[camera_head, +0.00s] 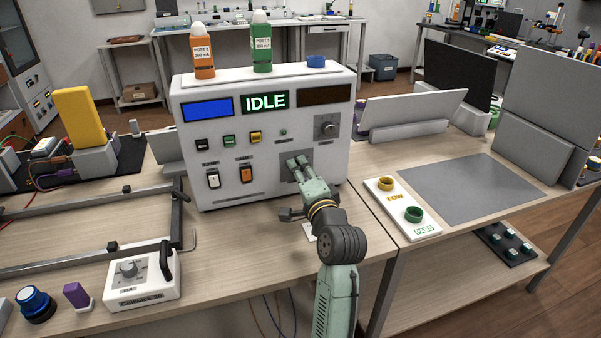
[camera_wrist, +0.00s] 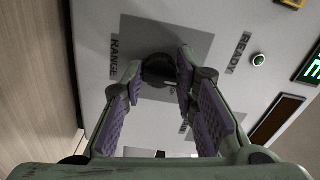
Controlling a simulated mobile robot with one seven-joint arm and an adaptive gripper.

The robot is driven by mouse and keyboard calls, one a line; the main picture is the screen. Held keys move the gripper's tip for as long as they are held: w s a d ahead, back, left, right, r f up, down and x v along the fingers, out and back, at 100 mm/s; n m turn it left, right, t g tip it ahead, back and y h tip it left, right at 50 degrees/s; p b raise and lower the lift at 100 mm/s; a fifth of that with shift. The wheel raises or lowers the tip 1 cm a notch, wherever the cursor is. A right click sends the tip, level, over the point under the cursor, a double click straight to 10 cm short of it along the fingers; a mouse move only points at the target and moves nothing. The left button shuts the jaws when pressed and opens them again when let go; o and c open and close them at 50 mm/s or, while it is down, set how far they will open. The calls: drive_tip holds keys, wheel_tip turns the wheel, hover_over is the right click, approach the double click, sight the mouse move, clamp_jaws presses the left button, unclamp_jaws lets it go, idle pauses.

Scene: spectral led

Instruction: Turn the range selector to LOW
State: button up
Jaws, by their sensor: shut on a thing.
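The white instrument box (camera_head: 225,90) stands on the bench with its display reading IDLE. The range selector is a dark round knob (camera_wrist: 158,68) on a grey plate, beside the word RANGE in the wrist view. My gripper (camera_wrist: 160,72) has its two purple-padded fingers on either side of the knob, shut on it at the fingertips. In the head view my gripper (camera_head: 298,162) reaches the lower right of the box front and hides the knob. The knob's pointer setting and its LOW mark cannot be made out.
Another knob (camera_head: 327,126) sits higher on the box front. Orange (camera_head: 202,62) and green (camera_head: 262,50) bottles stand on top. A white tray (camera_head: 400,193) with yellow and green rings lies at right. A small white control box (camera_head: 140,278) stands front left.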

clamp_jaws()
drive_tip(key=shift+n, duration=0.3)
drive_tip(key=n+b, duration=0.1)
drive_tip(key=n, duration=0.3)
drive_tip(key=shift+f+b, duration=0.1)
drive_tip(key=shift+b, duration=0.3)
drive_tip(key=n+b, duration=0.2)
drive_tip(key=n, duration=0.3)
drive_tip(key=shift+n, duration=0.3)
drive_tip(key=o, duration=1)
unclamp_jaws()
drive_tip(key=shift+s, duration=0.1)
